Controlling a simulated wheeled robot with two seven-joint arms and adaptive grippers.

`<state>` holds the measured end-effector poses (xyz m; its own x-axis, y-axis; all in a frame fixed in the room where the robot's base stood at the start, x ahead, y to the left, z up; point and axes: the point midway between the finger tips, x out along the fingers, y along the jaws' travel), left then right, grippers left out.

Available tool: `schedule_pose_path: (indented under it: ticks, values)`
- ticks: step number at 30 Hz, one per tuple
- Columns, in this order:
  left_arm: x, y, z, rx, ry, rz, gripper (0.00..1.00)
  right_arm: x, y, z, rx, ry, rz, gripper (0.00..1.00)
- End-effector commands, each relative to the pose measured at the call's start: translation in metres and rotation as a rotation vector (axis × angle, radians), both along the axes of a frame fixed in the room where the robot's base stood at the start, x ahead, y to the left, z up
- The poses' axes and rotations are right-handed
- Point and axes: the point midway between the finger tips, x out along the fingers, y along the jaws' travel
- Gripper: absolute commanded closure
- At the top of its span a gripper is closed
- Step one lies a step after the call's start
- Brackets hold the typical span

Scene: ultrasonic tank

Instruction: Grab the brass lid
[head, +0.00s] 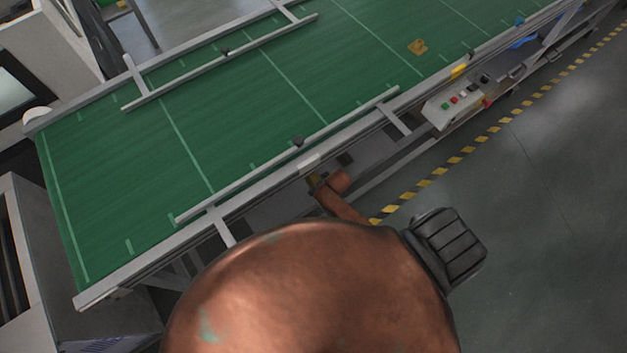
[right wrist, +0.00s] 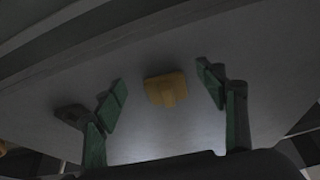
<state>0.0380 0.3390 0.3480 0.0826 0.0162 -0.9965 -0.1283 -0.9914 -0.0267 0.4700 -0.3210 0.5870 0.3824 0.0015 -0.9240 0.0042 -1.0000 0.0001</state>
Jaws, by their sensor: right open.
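In the right wrist view a small brass-coloured piece (right wrist: 167,88) with a raised block on it sits against a dim grey surface. I cannot tell for sure whether it is the lid. My right gripper (right wrist: 162,85) is open, with its green-padded fingers on both sides of the piece and apart from it. In the head view a flat brass-coloured piece (head: 417,47) lies on the green belt. My large copper-coloured arm part fills the bottom of the head view and hides what is behind it. My left gripper is not in view.
The green conveyor belt (head: 240,110) has metal guide rails (head: 290,155) along its sides. A control box (head: 458,100) with buttons hangs on its near side. A grey shelf shows below the belt. Yellow-black tape (head: 468,149) marks the open grey floor.

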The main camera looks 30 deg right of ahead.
Motion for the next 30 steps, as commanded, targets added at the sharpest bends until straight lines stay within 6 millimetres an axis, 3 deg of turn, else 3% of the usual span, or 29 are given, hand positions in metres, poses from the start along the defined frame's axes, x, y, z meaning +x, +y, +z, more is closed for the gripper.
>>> schedule_pose_path:
  ticks: [12, 15, 23, 30]
  values:
    - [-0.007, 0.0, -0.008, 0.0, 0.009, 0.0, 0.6, 0.053, 0.0, 0.0, 0.0, -0.001, 0.001, 0.35]
    - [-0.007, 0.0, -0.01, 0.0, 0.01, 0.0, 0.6, 0.053, 0.0, -0.01, 0.0, 0.002, 0.0, 0.35]
    - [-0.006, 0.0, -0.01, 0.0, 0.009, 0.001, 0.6, 0.054, 0.0, -0.011, 0.0, 0.0, 0.0, 0.35]
    - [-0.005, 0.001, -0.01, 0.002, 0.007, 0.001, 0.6, 0.054, 0.0, -0.011, 0.0, 0.0, 0.0, 0.51]
